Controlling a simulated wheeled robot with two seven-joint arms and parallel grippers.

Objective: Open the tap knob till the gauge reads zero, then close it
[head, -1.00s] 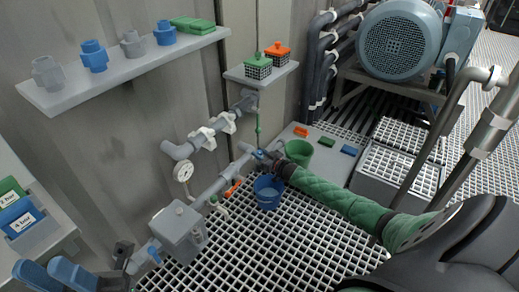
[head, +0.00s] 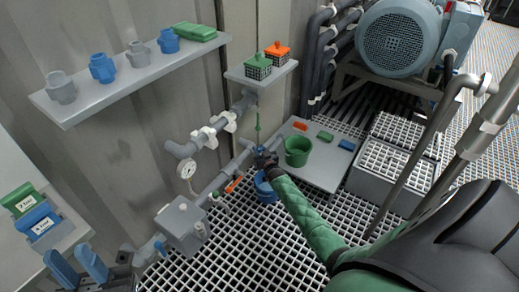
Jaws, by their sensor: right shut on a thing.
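The round white gauge (head: 187,170) stands on the grey pipe run along the wall; its reading is too small to make out. The blue tap knob (head: 260,151) sits farther along the pipe, mostly hidden by my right gripper (head: 265,159). That dark gripper, at the end of my green-sleeved arm, is shut on the knob. A blue bucket (head: 263,188) stands on the grating just below it. My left gripper (head: 77,264), with two blue fingers, is at the lower left, open and empty, well away from the tap.
A grey box (head: 180,226) sits on the pipe near my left gripper. A green bucket (head: 298,151) and small coloured blocks stand on a low grey plate (head: 325,171). A shelf (head: 125,85) with fittings is on the wall. A motor (head: 400,40) stands behind.

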